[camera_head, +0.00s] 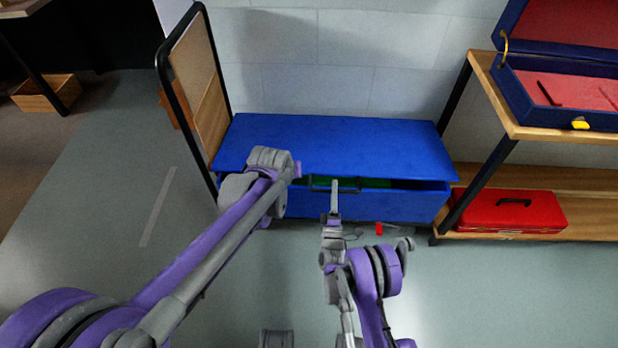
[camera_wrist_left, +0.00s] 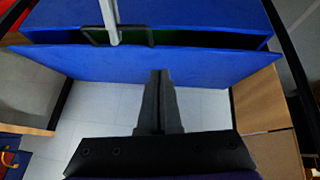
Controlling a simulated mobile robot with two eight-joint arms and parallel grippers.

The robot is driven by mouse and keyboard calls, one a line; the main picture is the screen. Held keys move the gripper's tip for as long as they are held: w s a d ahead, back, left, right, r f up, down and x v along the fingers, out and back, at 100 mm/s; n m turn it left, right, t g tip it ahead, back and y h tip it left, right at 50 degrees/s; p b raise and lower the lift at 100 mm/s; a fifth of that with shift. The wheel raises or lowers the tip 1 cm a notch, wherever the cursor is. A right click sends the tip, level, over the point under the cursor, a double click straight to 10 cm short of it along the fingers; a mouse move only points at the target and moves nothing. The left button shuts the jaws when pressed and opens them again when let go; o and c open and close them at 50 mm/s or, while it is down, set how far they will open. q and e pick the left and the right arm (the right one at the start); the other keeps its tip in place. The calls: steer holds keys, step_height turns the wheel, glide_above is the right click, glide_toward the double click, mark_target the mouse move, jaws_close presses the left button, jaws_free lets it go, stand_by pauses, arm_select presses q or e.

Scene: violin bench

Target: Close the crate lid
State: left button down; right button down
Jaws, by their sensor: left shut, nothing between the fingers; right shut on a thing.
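The blue crate (camera_head: 395,206) stands on the floor against the wall. Its blue lid (camera_head: 330,140) is tilted slightly up, leaving a dark gap along the front with something green inside. A black handle (camera_head: 319,184) sits at the lid's front edge; it also shows in the left wrist view (camera_wrist_left: 149,38). My right gripper (camera_head: 334,186) is shut on the handle. My left gripper (camera_head: 297,170) is shut and empty by the lid's front edge, left of the handle; its fingers (camera_wrist_left: 158,74) overlap the lid in the left wrist view, and contact cannot be told.
A black-framed wooden panel (camera_head: 195,85) stands left of the crate. At right, a wooden shelf holds a red toolbox (camera_head: 513,211) below and an open blue case (camera_head: 560,92) above. A small red item (camera_head: 379,229) lies before the crate.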

arm_select(q)
steer(key=w+d+f, duration=0.2)
steer(key=w, duration=0.2)
arm_select(e)
steer(key=shift+a, duration=0.15)
arm_select(q)
glide_above(311, 178)
steer(key=s+a, duration=0.1)
steer(key=s, duration=0.1)
step_height(311, 178, down, 7)
steer(key=f, duration=0.3)
steer(key=shift+s+d+f, duration=0.15)
steer(key=shift+d+f, duration=0.05)
steer(key=shift+f, duration=0.1)
steer(key=shift+s+f, duration=0.1)
steer(key=shift+f, duration=0.35)
steer(key=shift+s+f, duration=0.2)
steer(key=shift+f, duration=0.5)
steer(key=shift+s+f, duration=0.2)
steer(key=shift+f, duration=0.5)
arm_select(e)
steer(key=shift+r, duration=0.25)
steer(key=c, duration=0.9)
jaws_free()
steer(key=shift+o, duration=0.2)
steer(key=shift+f, duration=0.1)
